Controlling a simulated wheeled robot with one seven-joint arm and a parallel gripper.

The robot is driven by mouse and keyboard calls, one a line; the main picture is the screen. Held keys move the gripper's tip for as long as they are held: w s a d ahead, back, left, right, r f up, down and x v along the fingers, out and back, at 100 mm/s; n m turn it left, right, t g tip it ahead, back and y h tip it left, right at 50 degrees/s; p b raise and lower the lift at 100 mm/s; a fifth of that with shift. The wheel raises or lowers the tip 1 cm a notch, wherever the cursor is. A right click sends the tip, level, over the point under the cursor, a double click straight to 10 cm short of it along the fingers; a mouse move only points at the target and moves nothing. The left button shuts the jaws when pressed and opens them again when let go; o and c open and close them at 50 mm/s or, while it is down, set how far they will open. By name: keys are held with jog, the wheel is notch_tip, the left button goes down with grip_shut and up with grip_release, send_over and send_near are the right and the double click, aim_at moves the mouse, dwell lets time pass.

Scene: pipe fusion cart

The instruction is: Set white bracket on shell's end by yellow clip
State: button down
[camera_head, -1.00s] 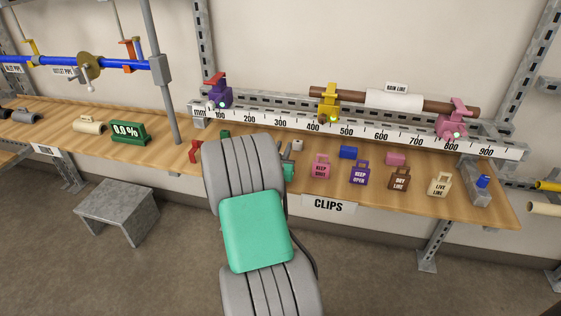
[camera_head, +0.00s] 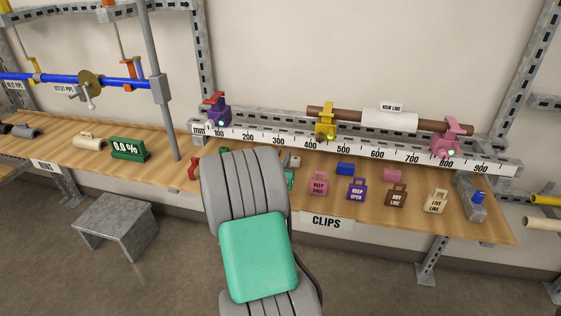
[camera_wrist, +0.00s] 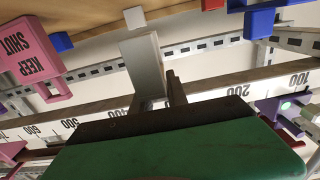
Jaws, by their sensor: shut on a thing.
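The shell looks to be the white sleeve (camera_head: 390,121) around a brown pipe (camera_head: 440,124) above the scale rail. The yellow clip (camera_head: 325,122) grips the pipe just left of the sleeve's left end. In the wrist view, a pale grey-white piece (camera_wrist: 145,66), seemingly the bracket, stands at the dark fingers of my gripper (camera_wrist: 150,98). My gripper is shut on it, over the bench in front of the rail. In the head view my own arm hides the gripper and the piece. The sleeve and yellow clip cannot be made out in the wrist view.
A purple clip (camera_head: 219,112) and a pink clip (camera_head: 446,138) stand on the scale rail (camera_head: 360,148). Tags, including the pink KEEP SHUT tag (camera_head: 318,184), and small blocks crowd the bench front. A grey upright post (camera_head: 160,90) stands left of my arm.

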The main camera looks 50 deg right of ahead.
jog(key=s+r, duration=0.1)
jog(key=s+a+r+p, duration=0.1)
jog(key=r, duration=0.1)
jog(key=s+r+p, duration=0.1)
jog(key=r, duration=0.1)
jog(key=shift+s+a, duration=0.1)
jog(key=shift+a, duration=0.15)
jog(key=s+a+r+p, duration=0.3)
jog(key=s+a+p, duration=0.1)
jog(key=s, duration=0.4)
jog(key=shift+s+a+r, duration=0.15)
jog(key=shift+s+r, duration=0.15)
jog(key=shift+r, duration=0.05)
